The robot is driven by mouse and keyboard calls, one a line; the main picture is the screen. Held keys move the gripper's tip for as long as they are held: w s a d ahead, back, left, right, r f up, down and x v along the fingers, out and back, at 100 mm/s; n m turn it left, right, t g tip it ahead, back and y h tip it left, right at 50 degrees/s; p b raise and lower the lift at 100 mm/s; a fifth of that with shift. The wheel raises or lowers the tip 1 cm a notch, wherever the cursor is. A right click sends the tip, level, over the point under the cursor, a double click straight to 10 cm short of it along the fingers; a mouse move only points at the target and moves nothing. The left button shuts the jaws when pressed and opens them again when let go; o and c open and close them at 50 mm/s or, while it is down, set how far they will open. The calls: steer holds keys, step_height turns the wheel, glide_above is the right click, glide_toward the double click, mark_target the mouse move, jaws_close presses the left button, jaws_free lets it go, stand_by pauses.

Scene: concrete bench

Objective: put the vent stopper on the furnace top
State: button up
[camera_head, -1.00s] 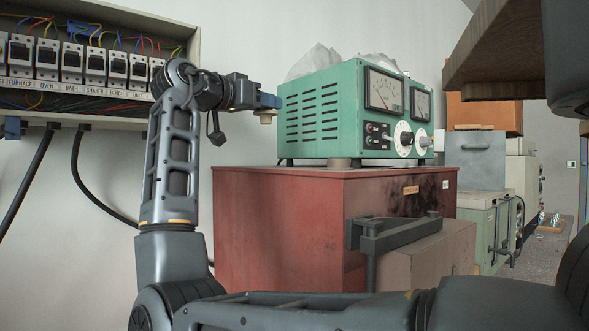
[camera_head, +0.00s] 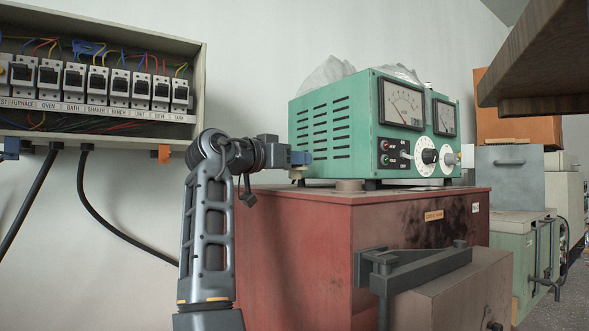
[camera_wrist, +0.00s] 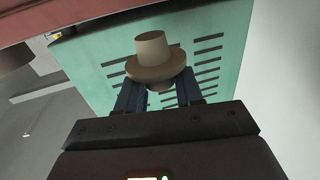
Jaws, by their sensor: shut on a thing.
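My gripper (camera_head: 300,158) is shut on the vent stopper (camera_wrist: 151,55), a beige piece with a tapered plug and a wide flange. In the wrist view the fingers (camera_wrist: 160,94) grip it at the narrow end below the flange. In the head view the stopper (camera_head: 297,174) shows small under the blue fingertips. It is just above the left end of the red furnace's top (camera_head: 300,191), beside the green meter box; I cannot tell whether it touches either. A short round grey-brown piece (camera_head: 349,186) stands on the furnace top, right of my gripper.
The green meter box (camera_head: 335,130) fills much of the furnace top, with its slotted side near my gripper. A breaker panel (camera_head: 100,85) hangs on the wall at left. A brown shelf (camera_head: 535,65) overhangs at upper right. The furnace front carries a dark handle bracket (camera_head: 410,270).

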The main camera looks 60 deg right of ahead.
steer(key=shift+f, duration=1.1)
steer(key=shift+f, duration=0.15)
steer(key=o, duration=1)
steer(key=shift+w+a, duration=0.1)
steer(key=shift+a, duration=0.1)
steer(key=b+v, duration=0.2)
steer(key=v, duration=0.9)
steer(key=shift+w+a, duration=0.1)
steer(key=shift+a, duration=0.25)
